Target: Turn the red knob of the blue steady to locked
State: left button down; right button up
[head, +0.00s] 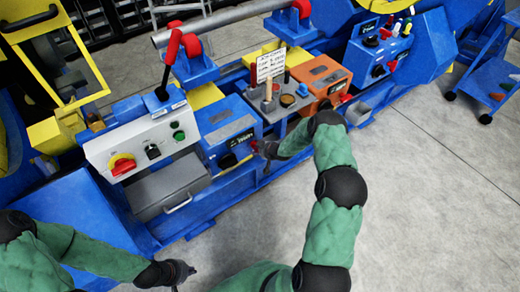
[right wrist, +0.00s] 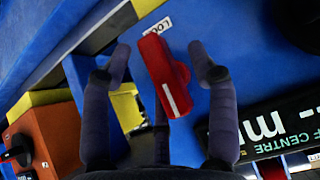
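The blue steady (head: 222,125) is a blue box with a black label plate, left of centre in the head view. Its red knob (right wrist: 167,75) shows in the right wrist view as a red bar with a white line on its lower half. A white label beginning "LOC" (right wrist: 158,28) is partly hidden behind the knob's upper end. My right gripper (right wrist: 160,53) is open, with one finger on each side of the knob and visible gaps. In the head view, my right gripper (head: 265,149) is at the steady's front right edge. My left gripper (head: 180,272) is low and away from the machine; its finger opening is unclear.
A grey control panel (head: 105,152) with a red and yellow switch stands left of the steady. An orange box (head: 320,75) and another blue box (head: 370,58) with levers stand to the right. A blue cart (head: 492,80) is far right. The grey floor (head: 430,190) is clear.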

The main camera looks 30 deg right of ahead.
jog(key=shift+w+r, duration=0.15)
jog(key=shift+r, duration=0.05)
jog(key=a+v, duration=0.1)
jog(key=v, duration=1.1)
jog(key=shift+d, duration=0.45)
jog(key=shift+f, duration=0.15)
